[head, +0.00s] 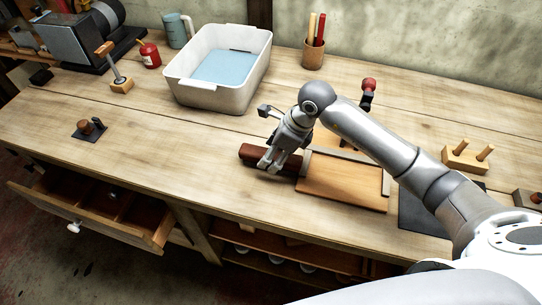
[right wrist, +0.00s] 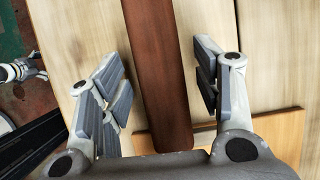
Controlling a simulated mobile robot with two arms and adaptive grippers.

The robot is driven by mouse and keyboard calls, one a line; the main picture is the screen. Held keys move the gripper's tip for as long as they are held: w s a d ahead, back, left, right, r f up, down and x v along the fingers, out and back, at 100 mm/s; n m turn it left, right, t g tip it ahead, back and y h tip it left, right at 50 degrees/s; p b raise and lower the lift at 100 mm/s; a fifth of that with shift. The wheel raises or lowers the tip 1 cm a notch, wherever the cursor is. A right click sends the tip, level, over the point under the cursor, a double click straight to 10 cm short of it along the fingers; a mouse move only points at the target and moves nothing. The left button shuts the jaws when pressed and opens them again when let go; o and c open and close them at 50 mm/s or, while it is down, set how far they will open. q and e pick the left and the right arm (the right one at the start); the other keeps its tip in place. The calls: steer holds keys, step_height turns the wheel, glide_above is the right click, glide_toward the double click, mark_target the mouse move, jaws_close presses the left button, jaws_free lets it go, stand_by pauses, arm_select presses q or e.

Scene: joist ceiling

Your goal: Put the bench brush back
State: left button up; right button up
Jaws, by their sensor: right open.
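A long, dark reddish-brown bar (head: 253,153), probably the bench brush, lies on the workbench left of a wooden board. I see no bristles on it. My right gripper (head: 271,164) is over the bar in the head view, its fingers pointing down. In the right wrist view the bar (right wrist: 158,70) runs between the two spread fingers of the open gripper (right wrist: 158,62), with gaps showing on both sides.
The wooden board (head: 340,183) lies right of the bar. A white tub (head: 188,94), a pen cup (head: 313,54) and a peg block (head: 466,158) stand farther back. A drawer (head: 87,216) is open at front left. The left front bench top is mostly clear.

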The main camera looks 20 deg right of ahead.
steer(key=b+v, duration=0.2)
steer(key=v, duration=0.8)
steer(key=shift+s+d, duration=0.1)
